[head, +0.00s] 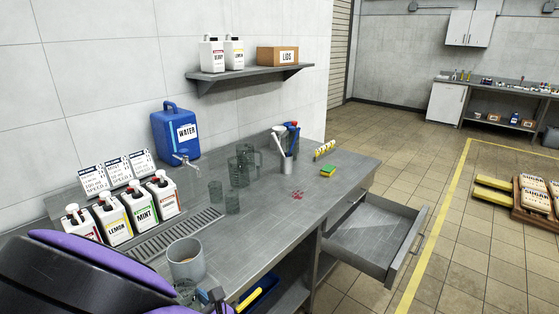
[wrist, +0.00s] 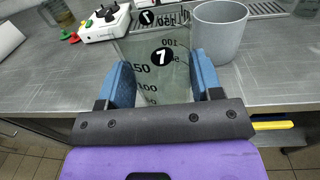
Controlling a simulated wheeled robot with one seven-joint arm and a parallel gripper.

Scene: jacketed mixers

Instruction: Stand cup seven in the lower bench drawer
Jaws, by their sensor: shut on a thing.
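Cup seven (wrist: 160,75) is a clear measuring cup with a black round "7" mark and dark printed numbers, in the wrist view. My gripper (wrist: 164,88) is shut on it, with a blue finger on each side. In the head view my gripper (head: 212,298) is at the bottom left, by the bench front, and the cup is mostly hidden there. I cannot tell whether the cup's base touches the bench. An open, empty grey drawer (head: 372,235) sticks out at the bench's right end, below what looks like a shut drawer front (head: 352,205).
A grey pot (head: 186,262) stands close to my gripper. Clear cups (head: 232,203) and a jug (head: 240,165) stand mid-bench. Syrup bottles (head: 140,207) line the left. A utensil holder (head: 286,163) and sponge (head: 328,171) stand near the right end. Floor before the drawer is clear.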

